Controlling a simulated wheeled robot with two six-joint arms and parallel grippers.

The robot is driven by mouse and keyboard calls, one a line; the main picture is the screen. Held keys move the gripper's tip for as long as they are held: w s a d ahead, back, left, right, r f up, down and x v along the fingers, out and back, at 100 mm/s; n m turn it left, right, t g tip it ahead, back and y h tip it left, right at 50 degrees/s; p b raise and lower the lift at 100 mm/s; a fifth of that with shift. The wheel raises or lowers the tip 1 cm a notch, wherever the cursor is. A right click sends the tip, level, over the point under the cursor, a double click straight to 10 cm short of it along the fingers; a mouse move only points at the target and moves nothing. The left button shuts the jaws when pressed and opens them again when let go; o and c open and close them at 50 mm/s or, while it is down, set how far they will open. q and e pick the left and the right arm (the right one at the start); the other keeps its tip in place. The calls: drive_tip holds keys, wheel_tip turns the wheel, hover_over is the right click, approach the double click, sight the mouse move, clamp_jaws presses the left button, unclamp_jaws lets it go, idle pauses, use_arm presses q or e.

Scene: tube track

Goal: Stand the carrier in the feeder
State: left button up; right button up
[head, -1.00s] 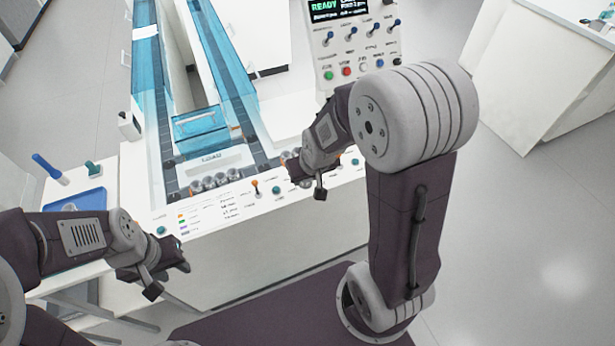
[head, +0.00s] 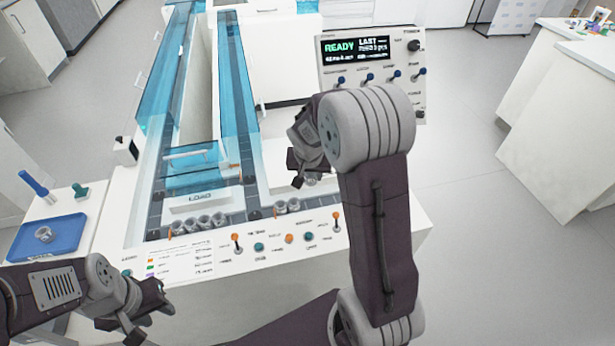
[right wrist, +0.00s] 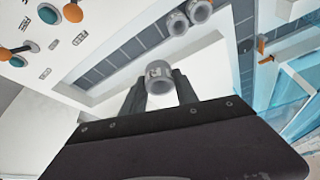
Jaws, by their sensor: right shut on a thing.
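My right gripper (head: 296,172) is shut on a grey ring-shaped carrier (right wrist: 160,78), held upright between its fingers in the right wrist view. Several similar grey carriers (head: 200,224) stand in a row in front of the LOAD plate (head: 198,198). No label marks the feeder. My left gripper (head: 152,318) is open and empty, left of the console front.
A blue tray (head: 62,245) with one grey carrier (head: 44,234) lies on the left side table. The console front (head: 185,262) has several knobs and levers. Blue clear covers (head: 235,85) run along the tracks. A panel reading READY (head: 370,90) stands behind my right arm.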

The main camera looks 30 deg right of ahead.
drive_tip(key=b, duration=0.8)
hover_over(311, 202)
drive_tip(key=s, duration=0.1)
drive_tip(key=f, duration=0.6)
drive_tip(key=a+f, duration=0.1)
drive_tip(key=f, duration=0.2)
drive_tip(key=shift+f, duration=0.3)
drive_tip(key=shift+f+b, duration=0.35)
drive_tip(key=shift+b, duration=0.1)
drive_tip(key=shift+f+b, duration=0.1)
drive_tip(key=shift+b, duration=0.2)
drive_tip(key=shift+f+b, duration=0.25)
drive_tip(key=shift+b, duration=0.05)
drive_tip(key=shift+f, duration=0.1)
drive_tip(key=shift+f+b, duration=0.25)
drive_tip(key=shift+b, duration=0.2)
